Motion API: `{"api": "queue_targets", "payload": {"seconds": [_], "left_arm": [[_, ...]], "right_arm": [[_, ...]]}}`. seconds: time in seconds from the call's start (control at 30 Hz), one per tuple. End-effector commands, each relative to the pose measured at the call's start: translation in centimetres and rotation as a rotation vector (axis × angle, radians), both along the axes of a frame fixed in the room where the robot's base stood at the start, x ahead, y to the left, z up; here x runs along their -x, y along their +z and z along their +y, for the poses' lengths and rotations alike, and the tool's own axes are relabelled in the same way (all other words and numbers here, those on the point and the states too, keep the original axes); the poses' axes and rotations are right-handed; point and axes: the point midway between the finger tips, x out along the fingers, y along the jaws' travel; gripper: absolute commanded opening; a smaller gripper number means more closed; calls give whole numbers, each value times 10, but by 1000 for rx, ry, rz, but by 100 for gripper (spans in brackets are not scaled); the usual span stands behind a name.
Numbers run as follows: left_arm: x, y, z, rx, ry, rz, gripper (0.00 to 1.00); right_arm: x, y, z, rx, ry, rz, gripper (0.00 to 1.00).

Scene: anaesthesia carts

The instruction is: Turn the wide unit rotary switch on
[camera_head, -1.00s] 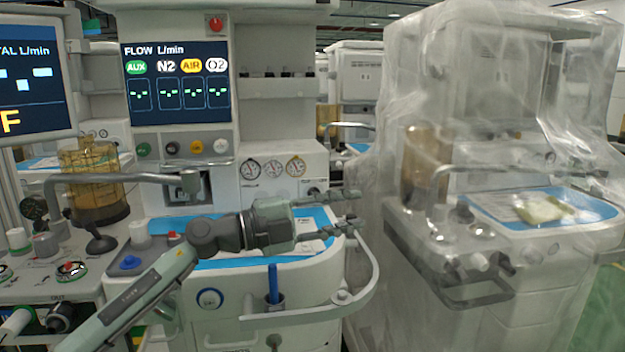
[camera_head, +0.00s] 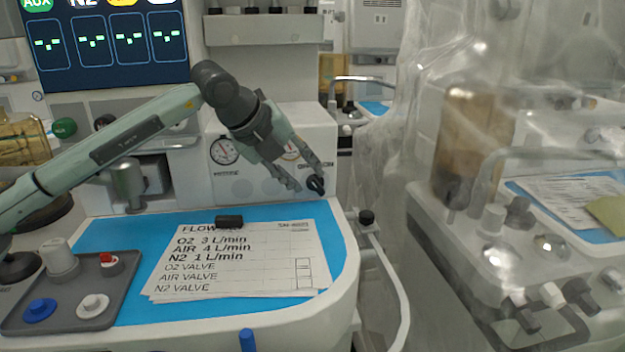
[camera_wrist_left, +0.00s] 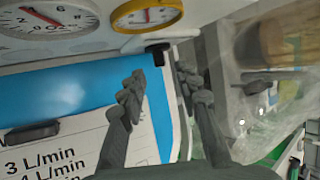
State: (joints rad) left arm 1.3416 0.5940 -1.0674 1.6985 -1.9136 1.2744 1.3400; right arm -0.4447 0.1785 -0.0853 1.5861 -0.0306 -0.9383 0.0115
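The rotary switch is a small black knob (camera_head: 316,186) on the white gauge panel (camera_head: 263,187), low at its right side. My left gripper (camera_head: 307,178) is in front of the panel, its fingers apart, with the tips close to the knob in the picture. In the left wrist view the open fingers (camera_wrist_left: 160,85) point toward a black knob (camera_wrist_left: 157,48) below a yellow-rimmed gauge (camera_wrist_left: 146,14), with a gap between them. Whether either finger touches the knob cannot be told. The switch's pointer position is not readable. My right gripper is not in view.
Printed sheets (camera_head: 235,262) and a black block (camera_head: 229,221) lie on the blue worktop (camera_head: 110,236). A grey tray with knobs (camera_head: 70,312) stands at left. A curved rail (camera_head: 390,278) runs along the right edge. A plastic-draped cart (camera_head: 480,130) stands close at right.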

Motion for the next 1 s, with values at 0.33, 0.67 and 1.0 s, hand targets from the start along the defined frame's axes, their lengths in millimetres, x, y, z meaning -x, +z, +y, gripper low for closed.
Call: {"api": "queue_targets", "payload": {"seconds": [0.33,0.67,1.0], "left_arm": [[-19,-29,-18,2,-1,0,33],[-19,-30,-18,2,-1,0,25],[-19,-30,-18,2,-1,0,0]], "right_arm": [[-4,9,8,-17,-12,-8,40],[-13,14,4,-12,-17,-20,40],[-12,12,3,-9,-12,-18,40]]}}
